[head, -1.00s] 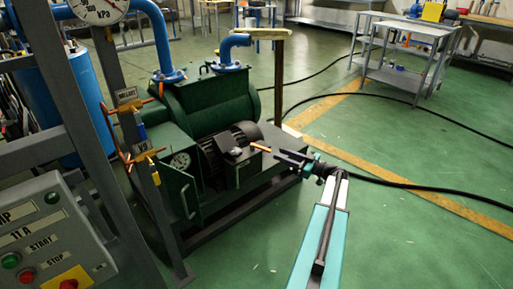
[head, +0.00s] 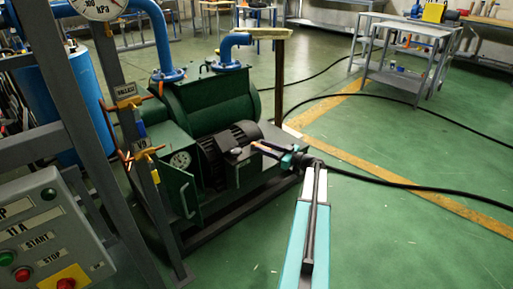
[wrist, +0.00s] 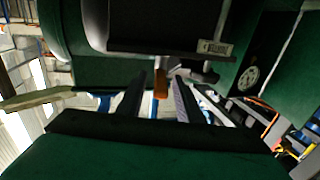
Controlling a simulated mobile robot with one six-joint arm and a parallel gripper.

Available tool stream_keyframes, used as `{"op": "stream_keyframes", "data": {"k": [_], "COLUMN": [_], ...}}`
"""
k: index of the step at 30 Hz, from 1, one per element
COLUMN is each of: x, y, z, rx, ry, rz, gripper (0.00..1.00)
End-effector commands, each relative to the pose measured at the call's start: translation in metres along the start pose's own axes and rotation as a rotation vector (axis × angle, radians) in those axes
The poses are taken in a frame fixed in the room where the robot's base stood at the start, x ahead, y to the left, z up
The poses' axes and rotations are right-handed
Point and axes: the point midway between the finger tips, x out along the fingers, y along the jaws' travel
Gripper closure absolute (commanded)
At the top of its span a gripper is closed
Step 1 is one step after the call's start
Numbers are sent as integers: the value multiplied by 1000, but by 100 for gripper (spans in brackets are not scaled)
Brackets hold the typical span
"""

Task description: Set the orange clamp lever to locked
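The orange clamp lever (head: 266,147) sticks out from the front right of the dark motor (head: 228,146) on the green pump unit. In the wrist view the lever (wrist: 160,84) hangs below a small grey bracket under the motor. My gripper (head: 262,149) is at the lever, and in the head view its fingers partly cover it. In the wrist view my gripper (wrist: 160,88) is open, with one finger on each side of the lever. I cannot tell whether either finger touches it.
A grey frame post (head: 145,170) with orange-handled valves (head: 140,157) stands left of the pump. A control panel (head: 45,235) is at the lower left.

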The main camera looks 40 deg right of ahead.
Motion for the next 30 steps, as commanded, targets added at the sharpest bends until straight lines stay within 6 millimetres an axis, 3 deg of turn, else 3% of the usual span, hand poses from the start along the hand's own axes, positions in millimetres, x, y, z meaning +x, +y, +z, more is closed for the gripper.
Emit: {"op": "stream_keyframes", "data": {"k": [9, 21, 27, 30], "x": [33, 37, 36, 36], "y": [0, 0, 0, 0], "z": [1, 0, 0, 0], "rx": [1, 1, 1, 1], "ry": [0, 0, 0, 0], "rz": [-1, 1, 1, 1], "gripper": [67, 67, 100, 100]}}
